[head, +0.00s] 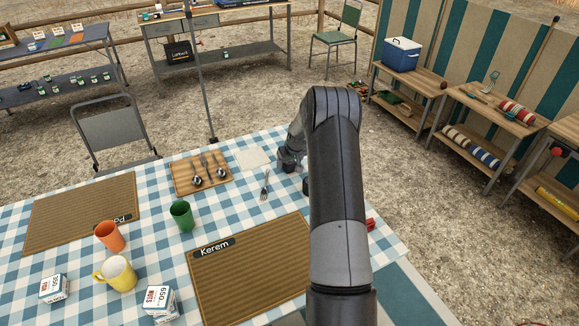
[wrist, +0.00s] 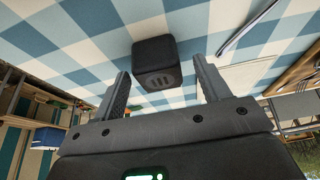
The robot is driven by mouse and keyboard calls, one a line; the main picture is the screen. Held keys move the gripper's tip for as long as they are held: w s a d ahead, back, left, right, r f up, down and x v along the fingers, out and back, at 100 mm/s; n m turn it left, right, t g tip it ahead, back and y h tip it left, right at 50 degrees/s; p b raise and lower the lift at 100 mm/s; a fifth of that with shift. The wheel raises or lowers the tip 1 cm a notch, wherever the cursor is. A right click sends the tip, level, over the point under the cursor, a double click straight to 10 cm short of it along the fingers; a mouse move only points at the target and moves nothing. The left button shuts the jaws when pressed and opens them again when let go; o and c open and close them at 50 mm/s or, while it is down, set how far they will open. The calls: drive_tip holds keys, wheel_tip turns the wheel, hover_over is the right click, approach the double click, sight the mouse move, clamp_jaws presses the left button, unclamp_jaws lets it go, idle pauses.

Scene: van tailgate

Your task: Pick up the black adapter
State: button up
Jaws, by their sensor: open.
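The black adapter (wrist: 157,62) is a small dark block with slots in its near face. In the wrist view it lies on the blue-and-white checked cloth, between and slightly beyond the fingertips of my gripper (wrist: 160,78). The jaws are open, with a visible gap on each side of the adapter. In the head view my gripper (head: 289,162) is low over the far right part of the checked table (head: 140,172). My arm hides much of that area, and I cannot clearly make out the adapter there.
A fork (head: 265,185), a white napkin (head: 253,158) and a wooden tray with spoons (head: 178,186) lie left of my gripper. A red item (head: 370,224) shows right of my arm.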

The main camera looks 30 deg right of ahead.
drive_tip(key=shift+w+f, duration=0.15)
drive_tip(key=shift+f, duration=0.35)
drive_tip(key=shift+c, duration=0.4)
drive_tip(key=c, duration=1)
drive_tip(key=shift+r, duration=0.15)
